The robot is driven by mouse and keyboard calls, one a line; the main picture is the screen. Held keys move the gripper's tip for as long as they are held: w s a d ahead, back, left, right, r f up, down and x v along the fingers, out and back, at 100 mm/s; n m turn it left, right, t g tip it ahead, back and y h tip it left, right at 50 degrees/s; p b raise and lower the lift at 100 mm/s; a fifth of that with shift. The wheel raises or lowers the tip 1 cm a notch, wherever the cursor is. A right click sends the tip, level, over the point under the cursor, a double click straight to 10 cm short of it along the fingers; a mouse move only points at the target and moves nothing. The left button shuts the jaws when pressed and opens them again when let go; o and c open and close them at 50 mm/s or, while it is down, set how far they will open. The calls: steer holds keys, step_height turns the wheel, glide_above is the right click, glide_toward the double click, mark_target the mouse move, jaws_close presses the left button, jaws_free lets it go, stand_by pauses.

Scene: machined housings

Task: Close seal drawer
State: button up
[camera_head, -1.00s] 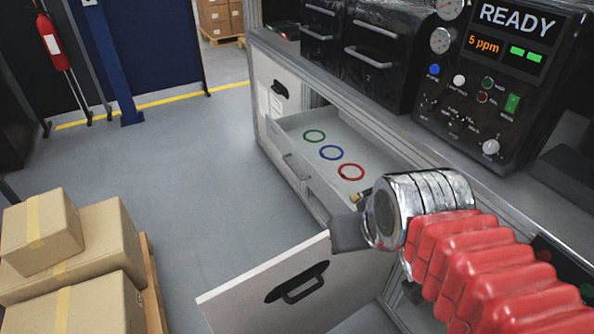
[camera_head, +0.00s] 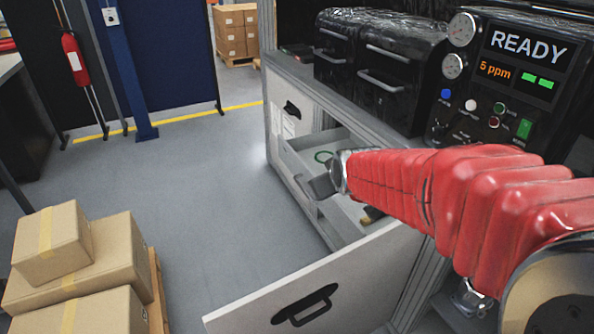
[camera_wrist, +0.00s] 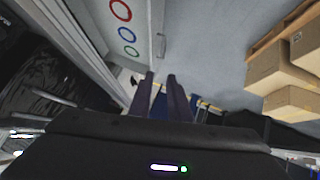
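The seal drawer (camera_head: 318,139) is a grey drawer standing open from the cabinet. A green ring (camera_head: 323,156) shows in it in the head view; my arm hides much of the rest. The wrist view shows its red ring (camera_wrist: 120,10), blue ring (camera_wrist: 126,34) and green ring (camera_wrist: 130,51), plus the drawer's bar handle (camera_wrist: 160,45). My gripper (camera_head: 318,187) is at the drawer's front side in the head view. In the wrist view its two dark fingers (camera_wrist: 161,76) are apart with nothing between them, near the handle. Contact with the drawer cannot be told.
A large panel with a black handle (camera_head: 305,304) stands out in the foreground. Black cases (camera_head: 385,75) and a READY control panel (camera_head: 510,85) sit on the bench. Cardboard boxes (camera_head: 85,270) stand at lower left. The floor (camera_head: 200,190) between is clear.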

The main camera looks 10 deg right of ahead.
mark_target(305, 193)
steer(key=w+a+f+n+t, duration=0.1)
steer(key=w+f+n+t, duration=0.1)
steer(key=w+f, duration=0.55)
steer(key=w+f+n+t, duration=0.15)
steer(key=w+f, duration=0.25)
steer(key=w, duration=0.6)
steer(key=w+f+n+t, duration=0.1)
steer(key=w+f+n, duration=0.1)
steer(key=f, duration=0.5)
steer(key=w+a+f+n+t, duration=0.1)
steer(key=w+f, duration=0.3)
steer(key=f, duration=0.4)
steer(key=shift+f+n, duration=0.25)
steer(key=shift+n, duration=0.1)
steer(key=shift+t, duration=0.25)
steer(key=shift+x, duration=3.7)
steer(key=shift+c, duration=0.2)
steer(key=shift+f, duration=0.1)
jaws_close()
